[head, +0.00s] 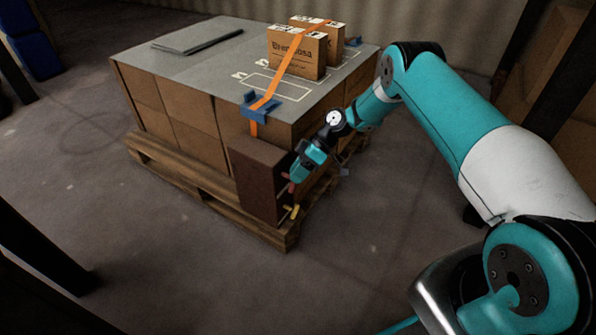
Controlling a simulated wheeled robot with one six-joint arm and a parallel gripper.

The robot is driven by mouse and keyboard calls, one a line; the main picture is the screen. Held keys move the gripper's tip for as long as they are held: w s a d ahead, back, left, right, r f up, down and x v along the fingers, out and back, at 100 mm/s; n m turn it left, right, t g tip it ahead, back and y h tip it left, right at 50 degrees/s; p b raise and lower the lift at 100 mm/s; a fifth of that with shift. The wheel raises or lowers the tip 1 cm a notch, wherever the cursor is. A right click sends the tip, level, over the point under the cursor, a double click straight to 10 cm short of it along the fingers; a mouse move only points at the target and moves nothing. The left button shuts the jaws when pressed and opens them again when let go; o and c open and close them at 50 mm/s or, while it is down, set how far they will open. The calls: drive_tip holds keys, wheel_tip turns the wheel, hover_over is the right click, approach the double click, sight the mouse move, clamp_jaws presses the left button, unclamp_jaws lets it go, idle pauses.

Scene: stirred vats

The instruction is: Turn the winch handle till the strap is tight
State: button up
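An orange strap (283,69) runs over two small cartons on top of the pallet load, through a blue corner guard (262,105), and down the near side behind a dark brown block. From this view I cannot tell whether it is tight or slack. My gripper (291,183) is at the right side of the dark brown block (257,182), low on the load. Small red and yellow parts (294,212) show beside and below it. The winch and its handle are mostly hidden by the block and my gripper. Whether the fingers are closed on the handle is too small to tell.
The stacked cartons (188,114) stand on a wooden pallet (186,174) under a grey top sheet (210,63). A flat dark panel (197,40) lies on top. Dark posts stand at the right and lower left. The floor (170,270) in front of the pallet is clear.

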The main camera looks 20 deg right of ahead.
drive_tip(key=shift+o, duration=0.6)
drive_tip(key=shift+r, duration=0.1)
drive_tip(key=shift+r, duration=0.1)
drive_tip(key=shift+w+d+r, duration=0.1)
drive_tip(key=shift+d+r, duration=0.1)
drive_tip(key=shift+d, duration=0.05)
drive_tip(key=p+v, duration=0.4)
drive_tip(key=v, duration=1.2)
drive_tip(key=shift+d+r, duration=0.15)
drive_tip(key=shift+d, duration=0.1)
